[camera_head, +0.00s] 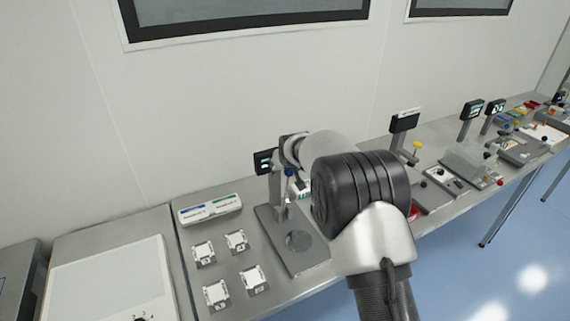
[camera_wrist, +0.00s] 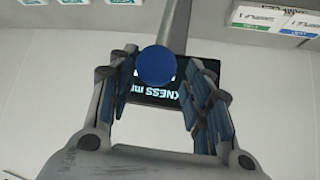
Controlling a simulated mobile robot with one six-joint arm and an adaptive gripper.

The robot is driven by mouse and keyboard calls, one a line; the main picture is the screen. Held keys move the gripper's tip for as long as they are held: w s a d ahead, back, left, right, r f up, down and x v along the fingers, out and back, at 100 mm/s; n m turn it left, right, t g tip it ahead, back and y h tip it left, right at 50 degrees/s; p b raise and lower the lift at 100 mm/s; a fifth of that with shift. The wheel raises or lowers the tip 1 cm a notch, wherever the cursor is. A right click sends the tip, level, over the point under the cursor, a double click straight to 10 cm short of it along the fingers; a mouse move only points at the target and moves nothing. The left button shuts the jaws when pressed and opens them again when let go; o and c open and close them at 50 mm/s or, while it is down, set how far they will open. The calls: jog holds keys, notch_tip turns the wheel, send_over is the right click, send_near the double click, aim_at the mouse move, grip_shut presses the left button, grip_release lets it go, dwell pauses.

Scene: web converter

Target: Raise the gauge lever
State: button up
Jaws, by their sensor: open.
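The gauge stands on a grey base plate (camera_head: 302,262) with a round disc, and its small dark display (camera_head: 264,161) is at the top. Its lever ends in a blue ball knob (camera_head: 289,173). In the wrist view the blue knob (camera_wrist: 156,66) appears between the fingers of my gripper (camera_wrist: 162,85), with a visible gap on both sides. My gripper is open and holds nothing. Behind the knob is the dark display (camera_wrist: 160,92) with partly hidden lettering. In the head view my arm hides much of the gripper and the gauge's right side.
A white box with blue and green labels (camera_head: 210,209) lies left of the gauge. Several white labelled squares (camera_head: 236,243) lie in front of it. Other devices on stands, one with a dark display (camera_head: 405,122), line the bench to the right. The wall is close behind.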

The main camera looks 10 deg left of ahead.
jog(key=v, duration=1.2)
